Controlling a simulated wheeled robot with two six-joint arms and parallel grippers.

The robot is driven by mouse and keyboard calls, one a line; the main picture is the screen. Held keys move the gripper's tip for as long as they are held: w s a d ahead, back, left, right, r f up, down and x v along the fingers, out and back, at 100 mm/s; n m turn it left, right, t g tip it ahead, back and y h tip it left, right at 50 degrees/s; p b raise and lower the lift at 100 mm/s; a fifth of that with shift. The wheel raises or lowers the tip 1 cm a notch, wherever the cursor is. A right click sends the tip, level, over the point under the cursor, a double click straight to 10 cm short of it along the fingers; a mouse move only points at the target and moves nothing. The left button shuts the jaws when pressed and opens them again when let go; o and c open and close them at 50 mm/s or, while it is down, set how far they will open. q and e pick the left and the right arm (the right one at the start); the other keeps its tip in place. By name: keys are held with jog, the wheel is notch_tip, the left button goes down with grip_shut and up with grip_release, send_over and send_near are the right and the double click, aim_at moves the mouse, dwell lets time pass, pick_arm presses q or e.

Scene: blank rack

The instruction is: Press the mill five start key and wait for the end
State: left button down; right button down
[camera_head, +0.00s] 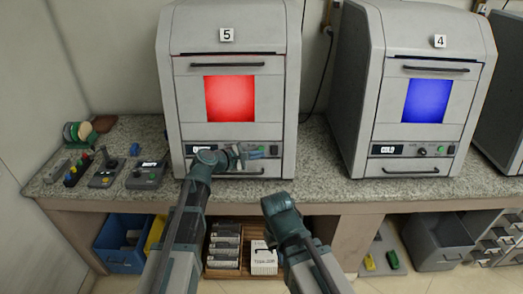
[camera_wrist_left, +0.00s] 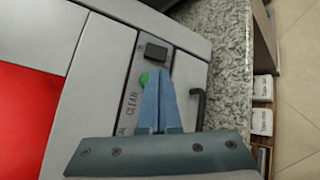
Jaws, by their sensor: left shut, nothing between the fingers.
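Mill five (camera_head: 183,100) is a grey cabinet labelled 5, with a glowing red window (camera_head: 230,99). Its lower control strip is partly hidden by my left arm. My left gripper (camera_head: 262,152) is shut and empty in front of that strip, toward its right end. In the left wrist view the blue fingers (camera_wrist_left: 159,73) lie beside a round green key (camera_wrist_left: 144,79) and partly overlap it; I cannot tell whether they touch it. A black switch (camera_wrist_left: 156,51) and the lettering CLEAN are on the same panel. My right arm shows in the head view, but its gripper does not.
Mill four (camera_head: 365,100), with a blue window and a COLD display, stands to the right. Small control boxes (camera_head: 146,175) and coloured discs (camera_head: 77,131) sit on the granite counter (camera_head: 330,185) at left. Below are a blue bin (camera_head: 122,258) and a grey bin (camera_head: 437,245).

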pick_arm(q)
jog(key=shift+w, duration=0.15)
dwell(0.5)
jog(key=shift+w+f, duration=0.1)
jog(key=shift+w, duration=0.15)
